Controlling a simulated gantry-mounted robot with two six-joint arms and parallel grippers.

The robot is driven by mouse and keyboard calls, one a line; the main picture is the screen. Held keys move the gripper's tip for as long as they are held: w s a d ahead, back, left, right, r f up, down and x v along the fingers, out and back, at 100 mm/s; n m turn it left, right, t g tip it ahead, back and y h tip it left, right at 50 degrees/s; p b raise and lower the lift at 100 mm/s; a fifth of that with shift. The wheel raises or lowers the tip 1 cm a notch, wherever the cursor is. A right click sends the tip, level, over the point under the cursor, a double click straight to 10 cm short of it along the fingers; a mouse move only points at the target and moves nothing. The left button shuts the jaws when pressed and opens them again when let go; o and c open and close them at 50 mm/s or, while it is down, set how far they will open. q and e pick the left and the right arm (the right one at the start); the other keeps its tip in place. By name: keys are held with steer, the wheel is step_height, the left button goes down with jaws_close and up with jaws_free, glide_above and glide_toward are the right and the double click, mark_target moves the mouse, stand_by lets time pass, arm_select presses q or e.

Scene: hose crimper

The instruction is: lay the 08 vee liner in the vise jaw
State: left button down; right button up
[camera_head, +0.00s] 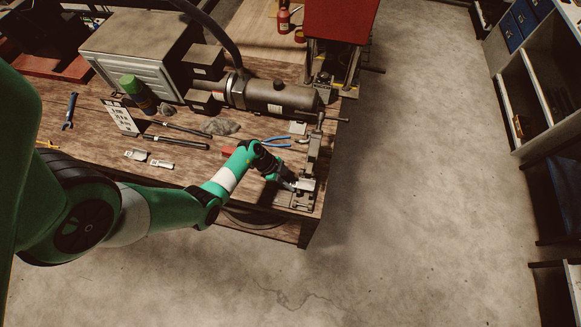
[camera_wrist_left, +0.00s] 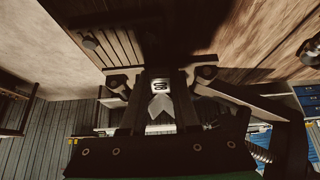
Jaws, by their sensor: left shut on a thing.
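My left gripper (camera_head: 294,183) is shut on the 08 vee liner at the bench's front right corner. In the left wrist view the liner is a pale plate (camera_wrist_left: 160,105) with a dark label and a pointed notch, held between the two dark fingers (camera_wrist_left: 160,118). In the head view a small bright part of the liner (camera_head: 306,184) shows at the fingertips, over the vise (camera_head: 303,199). The gripper hides part of the vise jaw. I cannot tell whether the liner touches the jaw. My right gripper is in neither view.
Two small labelled pale pieces (camera_head: 135,154) lie on the wooden bench (camera_head: 190,168) to the left. Blue-handled pliers (camera_head: 277,142) lie just behind the gripper. A grey cylindrical machine (camera_head: 280,97) stands further back. Open floor lies right of the bench.

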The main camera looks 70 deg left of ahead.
arm_select(q)
steer(key=shift+s+f, duration=0.1)
steer(key=shift+f, duration=0.05)
steer(key=c, duration=0.6)
jaws_free()
steer(key=p+v, duration=0.4)
steer(key=v, duration=0.7)
steer(key=shift+s+r, duration=0.1)
steer(key=shift+r, duration=0.3)
